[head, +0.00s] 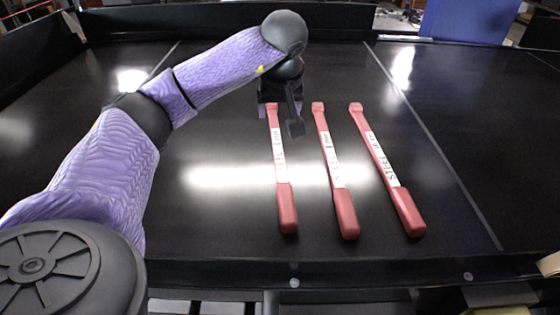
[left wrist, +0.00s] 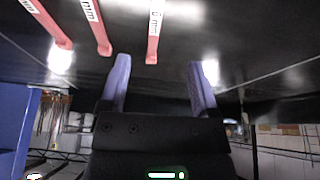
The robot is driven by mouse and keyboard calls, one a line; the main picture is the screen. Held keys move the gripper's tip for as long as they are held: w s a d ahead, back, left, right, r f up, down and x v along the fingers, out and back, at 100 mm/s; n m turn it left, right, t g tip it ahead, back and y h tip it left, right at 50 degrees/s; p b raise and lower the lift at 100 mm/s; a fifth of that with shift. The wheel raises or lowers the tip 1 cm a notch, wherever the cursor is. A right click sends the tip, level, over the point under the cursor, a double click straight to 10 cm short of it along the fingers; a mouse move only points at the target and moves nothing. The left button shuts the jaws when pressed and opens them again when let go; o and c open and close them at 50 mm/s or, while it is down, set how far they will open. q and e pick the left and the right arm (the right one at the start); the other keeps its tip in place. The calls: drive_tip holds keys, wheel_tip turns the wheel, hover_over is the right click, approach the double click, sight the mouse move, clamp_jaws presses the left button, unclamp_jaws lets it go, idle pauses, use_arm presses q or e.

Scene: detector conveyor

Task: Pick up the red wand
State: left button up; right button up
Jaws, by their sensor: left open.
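Three red wands with white labels lie side by side on the black conveyor: a left one (head: 287,205), a middle one (head: 345,210) and a right one (head: 408,208). Their thick handles point towards me and their thin ends away. My left gripper (head: 280,112) is by the thin end of the left wand and partly overlaps it in the head view. In the left wrist view my left gripper (left wrist: 160,68) is open and empty, with a wand's thin end (left wrist: 152,50) just ahead of the gap between its fingers. My right gripper is not in view.
The black conveyor surface (head: 220,220) is clear around the wands, with shiny reflections and thin seams. A dark raised edge (head: 350,272) runs along the near side, and another wall (head: 230,20) along the far side. A blue panel (head: 468,20) stands beyond it.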

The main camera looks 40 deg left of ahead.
use_arm(q)
drive_tip(key=b, duration=0.5)
approach(280, 160)
drive_tip(key=x, duration=0.9)
drive_tip(key=shift+p, duration=0.4)
clamp_jaws()
drive_tip(key=shift+r, duration=0.1)
